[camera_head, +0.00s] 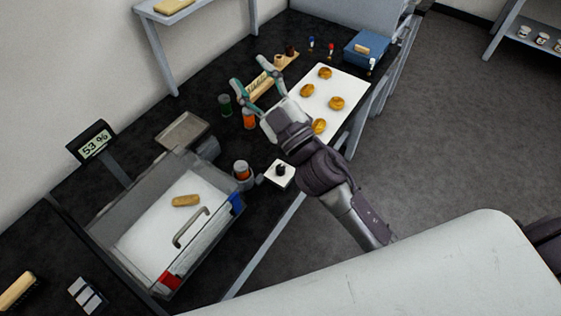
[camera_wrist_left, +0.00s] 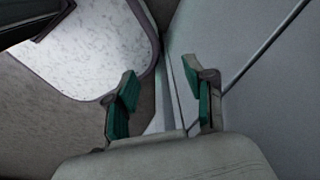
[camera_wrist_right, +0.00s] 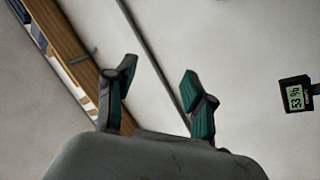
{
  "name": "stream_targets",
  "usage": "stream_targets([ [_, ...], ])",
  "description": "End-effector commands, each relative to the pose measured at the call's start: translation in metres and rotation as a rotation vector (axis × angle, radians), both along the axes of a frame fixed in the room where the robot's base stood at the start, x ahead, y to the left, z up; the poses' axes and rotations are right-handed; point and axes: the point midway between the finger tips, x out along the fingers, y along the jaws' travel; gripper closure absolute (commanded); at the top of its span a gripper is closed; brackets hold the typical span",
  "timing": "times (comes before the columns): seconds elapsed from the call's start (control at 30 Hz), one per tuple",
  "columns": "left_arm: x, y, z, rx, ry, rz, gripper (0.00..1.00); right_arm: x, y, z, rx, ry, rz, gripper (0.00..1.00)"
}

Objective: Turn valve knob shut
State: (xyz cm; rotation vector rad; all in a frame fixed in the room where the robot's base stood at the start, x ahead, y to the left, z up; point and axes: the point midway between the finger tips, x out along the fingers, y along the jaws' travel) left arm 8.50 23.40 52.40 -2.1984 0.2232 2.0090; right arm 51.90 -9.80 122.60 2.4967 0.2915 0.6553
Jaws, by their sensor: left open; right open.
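A small black knob (camera_head: 280,169) stands on a white square plate (camera_head: 281,180) on the black bench, right of the clear-walled box; I take it for the valve knob. My right gripper (camera_head: 250,72) is open and empty, held above the bench beyond the knob and apart from it. In the right wrist view, its open fingers (camera_wrist_right: 158,70) point toward a pale wall, and the knob is not seen. My left gripper (camera_wrist_left: 160,85) is open and empty in its own wrist view, with grey surfaces beyond it. The head view does not show it.
The clear-walled box (camera_head: 150,235) with a handle holds a bread-like piece (camera_head: 186,200). A white board (camera_head: 345,88) carries several golden buns. A display (camera_head: 93,143) reads 53 %. Open floor (camera_head: 440,130) lies to the right.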

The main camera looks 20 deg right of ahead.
Motion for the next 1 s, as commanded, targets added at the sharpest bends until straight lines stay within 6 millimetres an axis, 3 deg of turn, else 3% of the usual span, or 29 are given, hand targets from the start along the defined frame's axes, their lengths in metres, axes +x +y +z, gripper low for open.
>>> stream_targets([
  [0.07,0.000,0.000,0.001,0.001,0.000,0.000,0.46,-0.009,0.043,0.024,-0.127,-0.155,0.161,0.46],
  [0.17,0.000,0.001,0.001,0.001,0.000,0.000,0.46,-0.026,0.093,0.026,-0.315,-0.288,0.373,0.46],
  [0.3,0.000,0.001,0.001,0.002,0.000,0.000,0.46,-0.048,0.142,-0.010,-0.636,-0.365,0.663,0.46],
  [0.43,0.001,0.002,0.001,0.002,0.000,0.000,0.46,-0.053,0.152,-0.070,-0.981,-0.307,0.896,0.46],
  [0.57,0.001,0.002,0.001,0.002,-0.001,0.000,0.46,-0.042,0.120,-0.131,-1.346,-0.116,1.064,0.46],
  [0.7,0.001,0.002,0.001,0.003,-0.002,0.000,0.46,-0.021,0.052,-0.170,-1.691,0.209,1.131,0.46],
  [0.83,0.001,0.002,0.001,0.003,-0.002,0.000,0.46,-0.007,-0.008,-0.177,-1.893,0.503,1.109,0.46],
  [0.9,0.001,0.002,0.001,0.003,-0.002,0.000,0.46,-0.003,-0.030,-0.175,-1.953,0.619,1.087,0.46],
  [1.0,0.001,0.002,0.002,0.003,-0.002,0.000,0.46,-0.001,-0.048,-0.173,-1.996,0.718,1.065,0.46],
])
